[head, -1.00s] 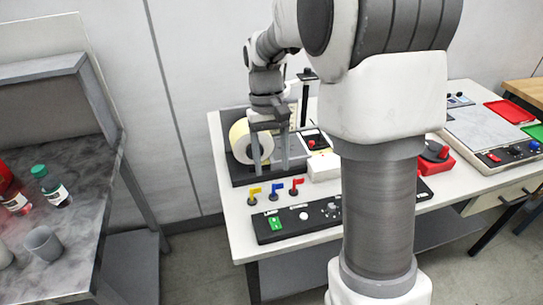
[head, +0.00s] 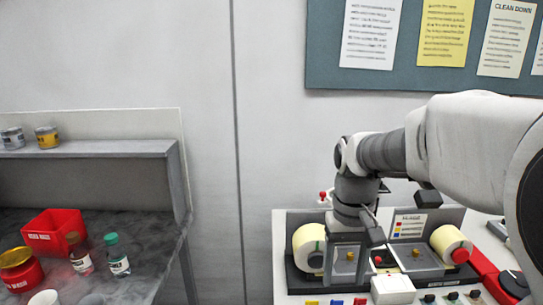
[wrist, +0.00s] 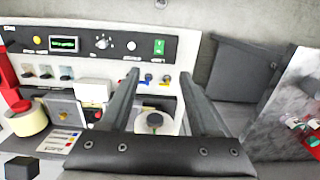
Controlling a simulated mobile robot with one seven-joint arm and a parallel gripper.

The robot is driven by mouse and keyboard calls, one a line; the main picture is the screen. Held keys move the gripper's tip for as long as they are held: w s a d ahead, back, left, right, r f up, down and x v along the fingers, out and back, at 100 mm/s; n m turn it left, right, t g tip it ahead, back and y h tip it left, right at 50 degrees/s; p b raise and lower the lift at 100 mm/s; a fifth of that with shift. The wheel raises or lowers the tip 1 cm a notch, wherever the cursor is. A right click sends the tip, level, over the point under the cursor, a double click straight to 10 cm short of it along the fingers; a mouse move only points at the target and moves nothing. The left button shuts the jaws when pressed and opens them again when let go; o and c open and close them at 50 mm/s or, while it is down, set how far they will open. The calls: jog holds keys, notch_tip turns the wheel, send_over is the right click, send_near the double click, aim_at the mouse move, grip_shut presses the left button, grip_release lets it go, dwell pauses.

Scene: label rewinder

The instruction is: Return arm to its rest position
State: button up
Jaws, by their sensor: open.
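My gripper (head: 347,275) is open, with its two fingers pointing down over the left part of the label rewinder (head: 425,283). In the head view it stands just right of the left label roll (head: 308,250) and partly covers the machine. In the wrist view the spread fingers of my gripper (wrist: 160,85) show nothing held. A pale roll with a dark hub (wrist: 155,122) lies beyond and between them; contact cannot be told. My arm reaches in from the right, bent well away from my body.
The right label roll (head: 447,240) is beside a red part. Coloured switches (wrist: 45,73) and a control panel (wrist: 100,43) line the bench front. At left, a dark bench (head: 150,235) holds a red bin (head: 52,232) and bottles. A notice board (head: 420,75) hangs behind.

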jog(key=s+r+t, duration=0.3)
jog(key=s+t, duration=0.3)
jog(key=s, duration=0.7)
jog(key=shift+r, duration=0.35)
